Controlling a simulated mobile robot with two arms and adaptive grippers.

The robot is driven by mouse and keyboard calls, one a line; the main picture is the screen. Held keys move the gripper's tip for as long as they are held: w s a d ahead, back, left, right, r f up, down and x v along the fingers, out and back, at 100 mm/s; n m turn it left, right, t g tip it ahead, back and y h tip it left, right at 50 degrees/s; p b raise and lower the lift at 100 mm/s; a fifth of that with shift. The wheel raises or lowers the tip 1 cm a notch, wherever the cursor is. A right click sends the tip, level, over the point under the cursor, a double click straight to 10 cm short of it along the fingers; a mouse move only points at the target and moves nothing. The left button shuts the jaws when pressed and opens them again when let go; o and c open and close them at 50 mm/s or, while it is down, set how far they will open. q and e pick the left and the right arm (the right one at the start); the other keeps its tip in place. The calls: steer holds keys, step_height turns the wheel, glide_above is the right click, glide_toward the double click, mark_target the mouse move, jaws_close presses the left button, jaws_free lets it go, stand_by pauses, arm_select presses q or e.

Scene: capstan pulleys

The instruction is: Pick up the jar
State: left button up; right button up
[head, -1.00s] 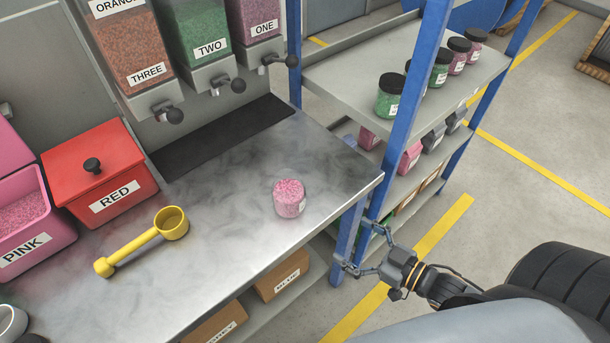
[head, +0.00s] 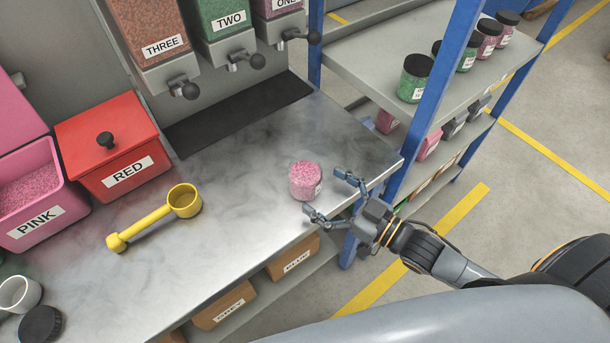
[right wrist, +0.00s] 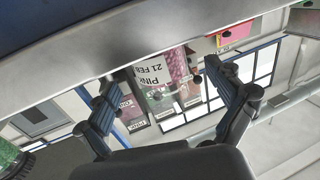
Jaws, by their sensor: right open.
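The jar (head: 305,180) is clear, filled with pink grains, and stands upright and lidless on the metal table (head: 240,230) near its right front edge. My right gripper (head: 323,191) is open just to the right of the jar, its two fingers spread toward it, with the jar not gripped. In the right wrist view the jar (right wrist: 178,66) shows upside down between the spread fingers (right wrist: 158,76), with its label reading PINK 21 FEB. My left gripper is out of view.
A yellow scoop (head: 155,217), a red bin (head: 115,165) and a pink bin (head: 40,205) stand to the left. A black lid (head: 40,325) lies at the lower left. A blue-posted shelf (head: 410,130) with jars stands close on the right. Dispensers (head: 165,75) hang behind.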

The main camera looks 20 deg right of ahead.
mark_target(305, 177)
steer(key=shift+p+x, duration=0.35)
steer(key=shift+x, duration=2.3)
steer(key=shift+c, duration=0.3)
steer(key=shift+r, duration=0.15)
steer(key=c, duration=1.4)
